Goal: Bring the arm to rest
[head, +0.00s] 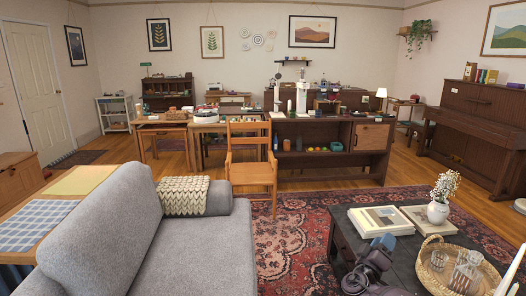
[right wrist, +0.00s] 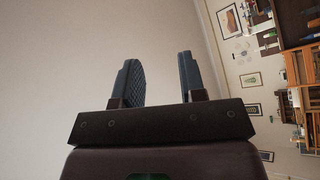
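My right gripper (head: 384,243) shows at the lower right of the head view, in front of the dark coffee table (head: 345,232). In the right wrist view the right gripper (right wrist: 162,78) has its two dark fingers apart, with nothing between them. That view looks toward a plain wall, with the room tilted on its side at the right. My right forearm is mostly outside the head view. My left arm and left gripper do not show.
On the coffee table are books (head: 380,220), a white flower vase (head: 438,212) and a wicker tray (head: 431,272) with glassware. A grey sofa (head: 130,240) stands at the left. A wooden chair (head: 252,172) stands ahead, with the patterned rug (head: 285,245) clear between.

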